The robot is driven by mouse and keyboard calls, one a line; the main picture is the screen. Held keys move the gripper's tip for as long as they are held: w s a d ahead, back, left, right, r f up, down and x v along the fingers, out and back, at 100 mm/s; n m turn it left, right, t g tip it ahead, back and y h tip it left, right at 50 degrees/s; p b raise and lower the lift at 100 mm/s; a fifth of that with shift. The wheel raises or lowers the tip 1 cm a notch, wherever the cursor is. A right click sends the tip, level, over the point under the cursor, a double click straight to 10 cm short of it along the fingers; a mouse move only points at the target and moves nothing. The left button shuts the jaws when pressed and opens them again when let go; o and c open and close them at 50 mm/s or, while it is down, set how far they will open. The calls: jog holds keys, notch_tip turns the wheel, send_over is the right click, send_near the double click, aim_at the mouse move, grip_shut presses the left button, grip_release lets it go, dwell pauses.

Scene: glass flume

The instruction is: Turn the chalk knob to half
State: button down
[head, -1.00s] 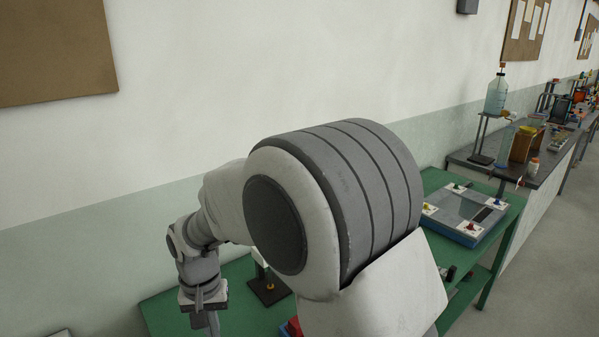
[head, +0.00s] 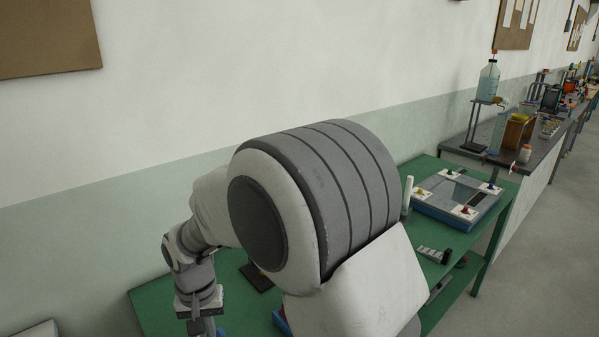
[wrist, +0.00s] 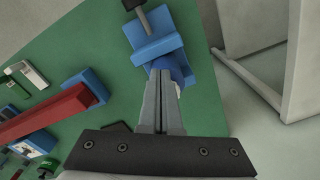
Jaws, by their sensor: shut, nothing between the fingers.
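My gripper (wrist: 162,78) is shut and empty in the wrist view, its fingers together over the green table (wrist: 105,45). Directly beyond the fingertips is a blue fixture (wrist: 152,38) with a dark grey rod. A rounded blue and whitish part (wrist: 175,70) shows partly behind the fingers; I cannot tell whether they touch it, or whether it is the chalk knob. In the head view my gripper (head: 205,327) is at the bottom edge, partly cut off. No knob is clearly recognisable as the chalk knob; my arm hides much of the table.
A red bar (wrist: 45,112) with a blue end lies left of the fingers. The table edge is close on the right. In the head view, a blue tray (head: 452,213) with coloured knobs stands on the table's right side. A grey bench (head: 500,160) stands beyond.

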jog(key=shift+w+a+f, duration=0.1)
jog(key=shift+w+a, duration=0.15)
jog(key=shift+w, duration=0.15)
dwell(1.0)
jog(key=shift+s+a, duration=0.15)
jog(key=shift+a, duration=0.8)
jog(key=shift+s, duration=0.1)
dwell(0.4)
notch_tip(320, 180, up, 6)
jog(key=p, duration=0.4)
jog(key=shift+s, duration=0.3)
